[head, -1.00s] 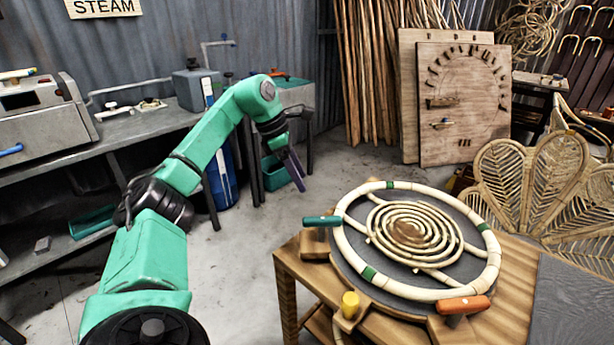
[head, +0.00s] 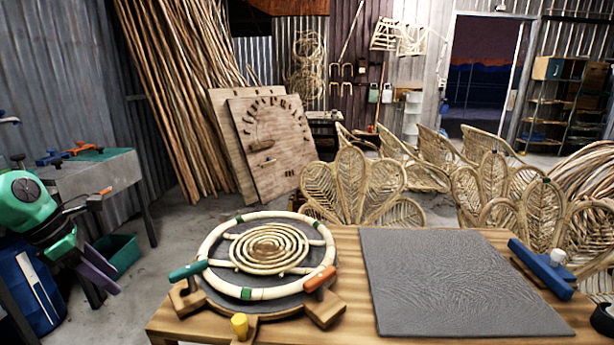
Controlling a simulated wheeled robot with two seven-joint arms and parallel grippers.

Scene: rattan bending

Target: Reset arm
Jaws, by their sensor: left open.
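My left arm (head: 28,200) is at the left edge, and most of it is outside the picture. Its left gripper (head: 97,280) has purple fingers that point down and to the right, open and empty. It hangs over the floor, left of the wooden table (head: 350,250) and apart from it. On the table a round rattan ring (head: 318,232) with green bands lies on a dark disc, around a rattan spiral (head: 268,246). Clamps with a teal handle (head: 188,270) and an orange handle (head: 320,279) stand at the ring. My right gripper is not in view.
A grey mat (head: 450,275) covers the table's right part, with a blue tool (head: 542,268) beside it. Woven chair backs (head: 365,185) stand behind the table. A grey side bench (head: 90,172) and a green bin (head: 118,252) are near my left arm. Bare floor (head: 180,240) lies between.

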